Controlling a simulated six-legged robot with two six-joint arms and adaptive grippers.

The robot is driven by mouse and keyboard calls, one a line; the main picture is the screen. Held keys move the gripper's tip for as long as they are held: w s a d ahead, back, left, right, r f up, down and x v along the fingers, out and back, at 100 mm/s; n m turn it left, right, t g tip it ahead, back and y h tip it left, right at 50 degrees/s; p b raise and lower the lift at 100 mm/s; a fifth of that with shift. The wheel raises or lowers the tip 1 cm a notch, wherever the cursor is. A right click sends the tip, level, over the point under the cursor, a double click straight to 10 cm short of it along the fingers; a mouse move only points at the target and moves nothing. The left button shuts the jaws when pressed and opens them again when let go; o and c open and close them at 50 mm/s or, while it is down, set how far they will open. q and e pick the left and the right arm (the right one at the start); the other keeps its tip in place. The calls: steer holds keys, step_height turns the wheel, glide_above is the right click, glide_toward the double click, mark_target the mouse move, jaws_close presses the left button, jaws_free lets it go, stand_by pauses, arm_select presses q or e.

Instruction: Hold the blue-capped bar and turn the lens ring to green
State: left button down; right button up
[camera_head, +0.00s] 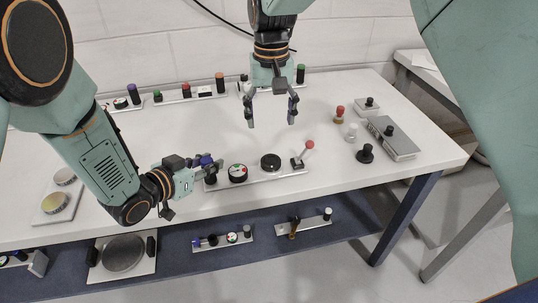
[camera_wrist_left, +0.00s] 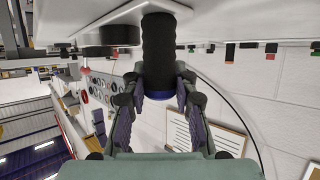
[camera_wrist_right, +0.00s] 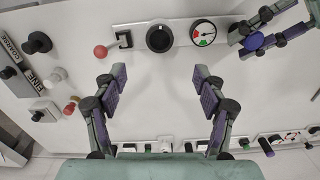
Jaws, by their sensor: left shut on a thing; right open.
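The blue-capped bar is a dark upright post in the left wrist view (camera_wrist_left: 158,52), with a blue band at its end. My left gripper (camera_head: 208,165) is shut on this bar at the left end of a white fixture plate (camera_head: 255,177). Its blue cap shows between the left fingers in the right wrist view (camera_wrist_right: 254,41). Beside it on the plate are a round dial with red and green sectors (camera_head: 237,172) and a black lens ring (camera_head: 270,162); the ring also shows in the right wrist view (camera_wrist_right: 159,38). My right gripper (camera_head: 271,123) is open and empty, above and behind the ring.
A red-balled lever (camera_head: 309,145) stands at the plate's right end, close to the ring. Black knobs (camera_head: 365,154), a grey box (camera_head: 392,138) and a red knob (camera_head: 339,112) stand on the right. More fixtures line the back edge. The table centre is clear.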

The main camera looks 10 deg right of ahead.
mark_target(271, 160)
step_height(271, 160, down, 12)
steer(key=n, duration=1.2)
steer(key=c, duration=1.1)
